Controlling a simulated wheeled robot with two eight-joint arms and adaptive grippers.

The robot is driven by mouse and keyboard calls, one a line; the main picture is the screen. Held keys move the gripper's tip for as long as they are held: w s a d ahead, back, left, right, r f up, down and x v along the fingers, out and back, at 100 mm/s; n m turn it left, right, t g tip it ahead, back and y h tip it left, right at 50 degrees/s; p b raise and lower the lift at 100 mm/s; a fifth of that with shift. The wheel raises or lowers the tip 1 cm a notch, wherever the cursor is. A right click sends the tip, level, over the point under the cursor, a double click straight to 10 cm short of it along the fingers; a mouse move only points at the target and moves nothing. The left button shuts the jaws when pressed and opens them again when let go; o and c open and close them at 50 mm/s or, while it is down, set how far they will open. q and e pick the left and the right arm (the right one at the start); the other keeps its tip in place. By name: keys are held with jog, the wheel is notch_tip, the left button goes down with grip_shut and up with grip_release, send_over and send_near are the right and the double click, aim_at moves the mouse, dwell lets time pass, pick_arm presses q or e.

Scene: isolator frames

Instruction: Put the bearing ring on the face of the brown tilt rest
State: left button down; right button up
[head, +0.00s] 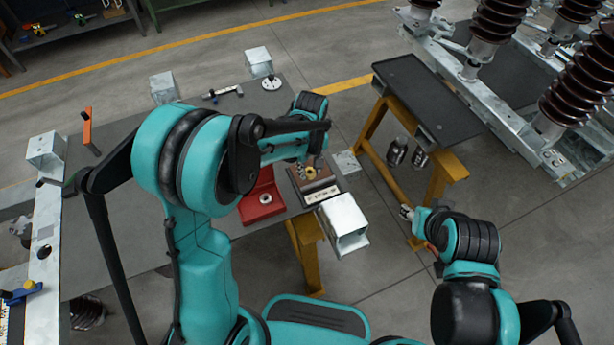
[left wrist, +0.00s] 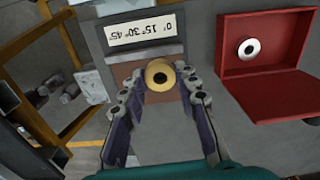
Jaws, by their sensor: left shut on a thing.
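My left gripper (left wrist: 158,78) is shut on a brass-coloured bearing ring (left wrist: 160,75) with a dark centre hole. In the head view the ring (head: 311,172) shows as a small yellow spot below my left wrist. The brown tilt rest (head: 320,184) stands right under it at the table's edge. In the left wrist view the brown face (left wrist: 123,72) lies behind the ring, and the angle label (left wrist: 143,33) reads 0, 15, 30, 45. I cannot tell whether the ring touches the face. My right gripper (head: 407,212) is over the floor, apart from the table; its jaws are too small to read.
An open red box (head: 247,210) with a pale ring (head: 265,198) in it stands left of the tilt rest. A metal block (head: 345,222) is at the table's near corner. A yellow-legged stand (head: 425,95) is to the right, with open floor between.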

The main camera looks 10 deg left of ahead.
aim_at(307, 174)
pick_arm(q)
jog(key=shift+w+a+f, duration=0.55)
jog(key=shift+w, duration=0.15)
jog(key=shift+f, duration=0.25)
notch_tip(307, 174, down, 4)
jog(key=shift+r+b, duration=0.15)
jog(key=shift+b, duration=0.95)
jog(key=shift+r, duration=0.1)
jog(key=shift+f, duration=0.25)
jog(key=c, duration=1.1)
grip_release()
jog(key=shift+r, duration=0.1)
jog(key=shift+c, duration=0.2)
jog(key=shift+r, duration=0.1)
